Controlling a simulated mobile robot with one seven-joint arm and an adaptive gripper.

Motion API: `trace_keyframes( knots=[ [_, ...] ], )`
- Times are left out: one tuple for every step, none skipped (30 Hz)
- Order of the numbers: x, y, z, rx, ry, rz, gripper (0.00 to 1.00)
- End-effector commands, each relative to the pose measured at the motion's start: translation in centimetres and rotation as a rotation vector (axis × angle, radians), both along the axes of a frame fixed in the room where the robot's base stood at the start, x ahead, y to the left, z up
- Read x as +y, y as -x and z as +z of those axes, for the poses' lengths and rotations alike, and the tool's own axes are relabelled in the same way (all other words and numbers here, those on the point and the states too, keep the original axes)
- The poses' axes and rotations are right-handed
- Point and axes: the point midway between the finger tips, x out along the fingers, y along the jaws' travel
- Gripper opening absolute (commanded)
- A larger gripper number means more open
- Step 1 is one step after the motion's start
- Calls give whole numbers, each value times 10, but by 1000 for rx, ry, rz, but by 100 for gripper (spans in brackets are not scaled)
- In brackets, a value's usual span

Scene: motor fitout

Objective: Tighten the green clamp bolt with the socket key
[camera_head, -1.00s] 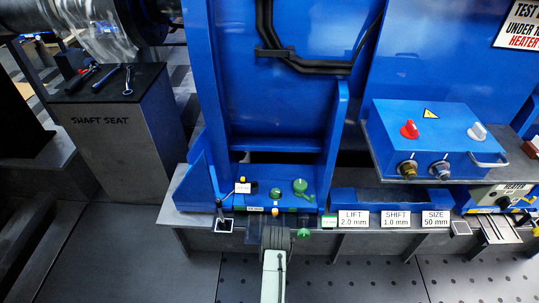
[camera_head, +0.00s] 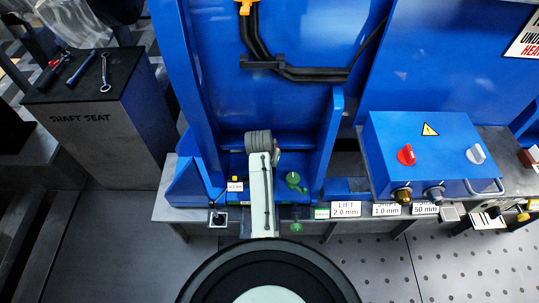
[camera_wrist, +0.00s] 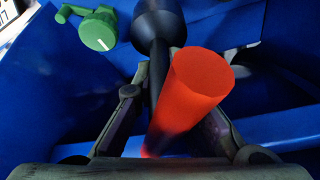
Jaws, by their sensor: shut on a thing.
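My gripper (camera_wrist: 172,118) is shut on a tool with a thick red-orange cylindrical handle (camera_wrist: 200,85) and a dark shaft, which I take to be the socket key. The dark rounded body (camera_wrist: 160,22) beyond the shaft may be its socket end; I cannot tell whether it touches anything. A green knob-like piece (camera_wrist: 98,33) with a white mark is at upper left in the wrist view, apart from the tool. In the head view, green round parts (camera_head: 293,178) sit right of my arm on the blue base; I cannot tell which is the clamp bolt. My arm hides the gripper there.
A blue box (camera_head: 425,150) with red and grey knobs stands right. Blue upright walls flank the work spot. The shaft seat block (camera_head: 85,118) at left carries spanners (camera_head: 105,75). A small lever plate (camera_head: 218,217) and labels (camera_head: 346,209) line the front edge.

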Motion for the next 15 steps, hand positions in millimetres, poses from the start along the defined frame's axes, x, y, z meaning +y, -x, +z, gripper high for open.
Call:
trace_keyframes(
  knots=[
    [0,0,1,-2,0,0,0],
    [0,0,1,-2,0,0,0],
    [0,0,1,-2,0,0,0],
    [0,0,1,-2,0,0,0],
    [0,0,1,-2,0,0,0],
    [0,0,1,-2,0,-1,0],
    [0,0,1,-3,0,-2,0],
    [0,1,1,-3,1,-5,0],
    [1,2,1,-4,1,-9,0],
    [0,1,1,-3,1,9,0],
    [0,1,1,-4,1,28,0],
    [0,1,1,-3,-1,61,0],
    [0,1,1,-4,0,89,0],
    [1,1,1,-4,0,123,0],
    [1,1,1,-4,0,170,0]
  ],
)
